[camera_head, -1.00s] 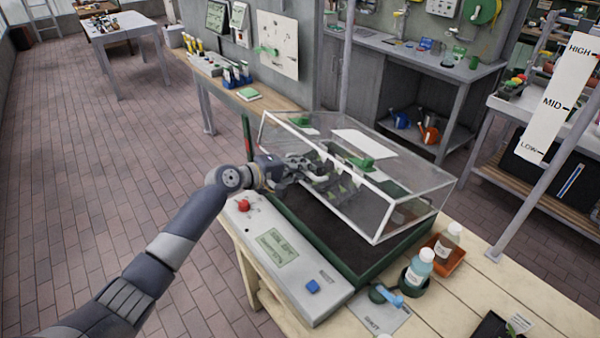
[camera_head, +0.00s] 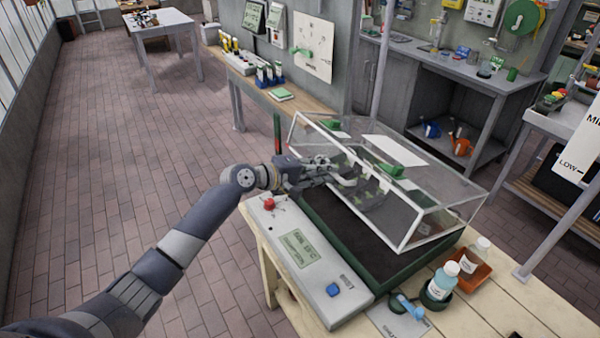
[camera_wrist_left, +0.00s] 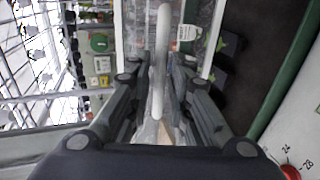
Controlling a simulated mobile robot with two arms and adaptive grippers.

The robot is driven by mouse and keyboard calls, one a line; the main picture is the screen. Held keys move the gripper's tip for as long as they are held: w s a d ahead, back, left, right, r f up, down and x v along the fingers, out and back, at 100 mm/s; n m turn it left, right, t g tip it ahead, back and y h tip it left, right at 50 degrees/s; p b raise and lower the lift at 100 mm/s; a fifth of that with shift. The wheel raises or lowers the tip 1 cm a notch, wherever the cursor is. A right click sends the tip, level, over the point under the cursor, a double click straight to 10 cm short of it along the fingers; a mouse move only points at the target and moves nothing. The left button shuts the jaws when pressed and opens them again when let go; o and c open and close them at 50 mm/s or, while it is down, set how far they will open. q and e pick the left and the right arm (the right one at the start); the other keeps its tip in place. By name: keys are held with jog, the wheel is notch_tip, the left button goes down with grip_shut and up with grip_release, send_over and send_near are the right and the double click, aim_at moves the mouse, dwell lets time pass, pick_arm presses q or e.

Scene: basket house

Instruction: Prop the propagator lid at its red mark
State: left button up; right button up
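The clear propagator lid (camera_head: 440,213), with white edges, is tilted up with its front edge raised above the green-rimmed dark tray (camera_head: 436,261). My left gripper (camera_head: 335,178) is at the middle of the lid's front edge. In the left wrist view, its fingers (camera_wrist_left: 160,100) close in on both sides of a pale bar, the lid's handle (camera_wrist_left: 161,60). A thin upright post, green above with a red mark (camera_head: 278,145), stands behind my left wrist at the tray's left end; its lower part is hidden. My right gripper is not in view.
A grey control panel (camera_head: 300,250) with a red knob (camera_head: 269,203) and blue button (camera_head: 333,290) lies along the tray's front. Bottles (camera_head: 442,281) and a blue-handled tool (camera_head: 410,307) stand at the right. The floor at left is clear.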

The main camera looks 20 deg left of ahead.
pick_arm(q)
jog(key=v, duration=0.9)
jog(key=shift+a, duration=0.1)
